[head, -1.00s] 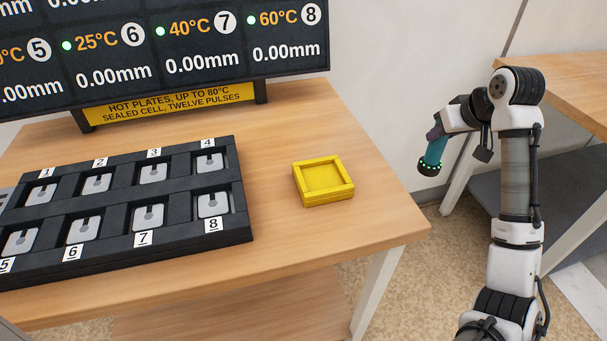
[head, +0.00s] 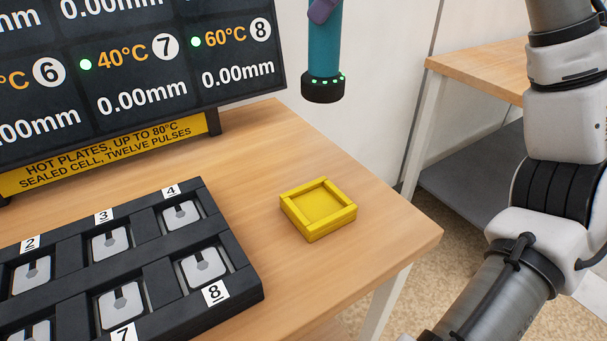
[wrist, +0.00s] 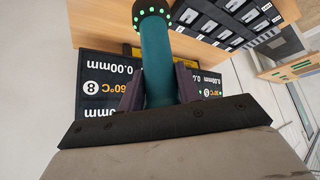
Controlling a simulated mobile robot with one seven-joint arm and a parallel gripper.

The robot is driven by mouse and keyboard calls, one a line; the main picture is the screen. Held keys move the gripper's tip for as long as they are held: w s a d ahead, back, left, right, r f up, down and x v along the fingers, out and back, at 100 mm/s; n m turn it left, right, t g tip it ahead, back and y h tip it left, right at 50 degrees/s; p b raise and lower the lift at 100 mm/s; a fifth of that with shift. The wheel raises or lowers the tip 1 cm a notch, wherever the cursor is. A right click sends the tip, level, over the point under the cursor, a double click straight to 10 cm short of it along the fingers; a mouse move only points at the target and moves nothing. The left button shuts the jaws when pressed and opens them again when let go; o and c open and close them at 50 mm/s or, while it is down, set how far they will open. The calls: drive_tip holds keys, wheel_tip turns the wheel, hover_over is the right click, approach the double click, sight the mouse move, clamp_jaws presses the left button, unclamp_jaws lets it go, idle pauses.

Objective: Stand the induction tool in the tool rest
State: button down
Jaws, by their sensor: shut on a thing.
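The induction tool (head: 323,60) is a teal cylinder with a black end ringed by green lights. It hangs upright, black end down, above the back right of the table in the head view. My gripper is shut on its upper part; one purple finger (head: 322,10) shows at the top edge. In the wrist view my gripper (wrist: 158,88) has its purple fingers on both sides of the tool (wrist: 157,50). The tool rest (head: 320,207) is a shallow yellow square tray, empty, on the wooden table, lower in the picture than the tool and apart from it.
A black rack (head: 150,250) with numbered grey plates lies left of the rest. A dark display (head: 130,75) stands behind on the table (head: 395,225). Another wooden table (head: 480,70) is at the right. The wood around the rest is clear.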

wheel_tip(320, 180, down, 20)
drive_tip(key=b, duration=0.3)
drive_tip(key=shift+s+r, duration=0.15)
drive_tip(key=shift+s, duration=0.05)
drive_tip(key=shift+a, duration=0.1)
drive_tip(key=c, duration=1)
unclamp_jaws()
drive_tip(key=shift+o, duration=0.2)
drive_tip(key=p+v, duration=0.1)
drive_tip(key=v, duration=1.1)
